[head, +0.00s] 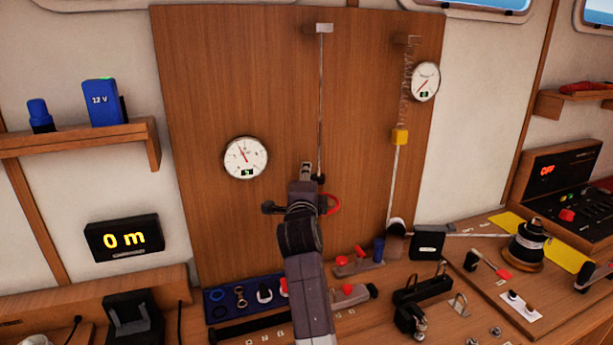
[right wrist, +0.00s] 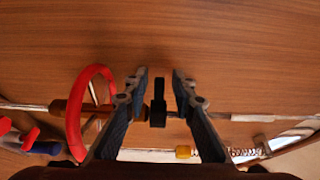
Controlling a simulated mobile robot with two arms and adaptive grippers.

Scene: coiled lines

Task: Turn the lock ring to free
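A vertical line hangs on the wooden board (head: 200,110), with a red loop handle (head: 332,204) near its lower end. In the right wrist view the red handle (right wrist: 92,80) sits at left around a brown body on the line. A small black piece with a tab (right wrist: 158,112), which may be the lock ring, is on the line beside that body. My right gripper (right wrist: 160,82) is open, one finger on each side of the black piece, with gaps showing. In the head view this gripper (head: 306,170) hides part of the device. My left gripper is not in view.
A second line with a yellow block (head: 400,137) and spring hangs to the right. Two round gauges (head: 246,158) (head: 425,82) are on the board. The bench below holds a blue tray (head: 216,312) of rings and shackles, a black block (head: 427,244) and a winch (head: 527,245).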

